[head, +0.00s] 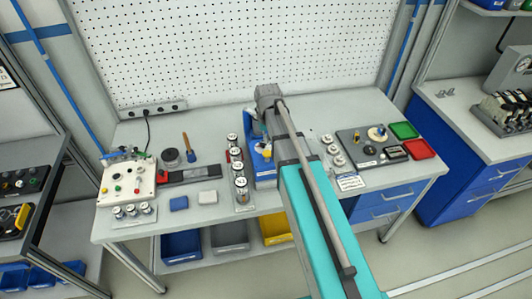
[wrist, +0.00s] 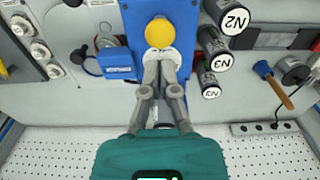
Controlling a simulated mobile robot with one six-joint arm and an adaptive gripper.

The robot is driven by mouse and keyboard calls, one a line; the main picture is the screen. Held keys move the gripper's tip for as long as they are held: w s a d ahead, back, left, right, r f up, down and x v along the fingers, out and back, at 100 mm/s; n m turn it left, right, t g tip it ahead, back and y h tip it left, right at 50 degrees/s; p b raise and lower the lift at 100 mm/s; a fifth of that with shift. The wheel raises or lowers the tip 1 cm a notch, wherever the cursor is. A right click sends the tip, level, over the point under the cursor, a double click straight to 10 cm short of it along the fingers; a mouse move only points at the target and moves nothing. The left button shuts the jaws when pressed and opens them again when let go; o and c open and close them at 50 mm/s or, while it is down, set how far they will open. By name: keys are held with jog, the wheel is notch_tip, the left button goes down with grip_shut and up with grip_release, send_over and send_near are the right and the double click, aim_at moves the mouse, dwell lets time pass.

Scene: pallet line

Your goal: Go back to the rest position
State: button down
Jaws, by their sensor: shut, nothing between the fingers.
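My gripper (wrist: 160,62) is shut and empty in the wrist view. Its fingertips point at a yellow round knob (wrist: 159,32) on a white base, mounted on a blue plate (wrist: 188,10). The tips overlap the edge of the white base in the picture; I cannot tell whether they touch it. In the head view my arm reaches over the bench (head: 215,218) to the blue fixture (head: 263,170), and the arm hides the fingertips. No marked rest position shows.
A row of labelled canisters (head: 240,182) stands close left of the fixture; they also show in the wrist view (wrist: 220,62). A control box (head: 128,180) is at bench left. Red (head: 418,149) and green (head: 403,130) trays are at right. A perforated board (head: 235,50) stands behind.

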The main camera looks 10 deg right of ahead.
jog(key=shift+s+f, duration=0.1)
jog(key=s+f+b, duration=0.4)
jog(key=s, duration=0.4)
jog(key=s+f+b, duration=0.4)
jog(key=s, duration=0.4)
jog(key=shift+a+f+b, duration=0.15)
jog(key=shift+f+b, duration=0.05)
jog(key=shift+b, duration=0.1)
jog(key=shift+w, duration=0.1)
dwell(0.7)
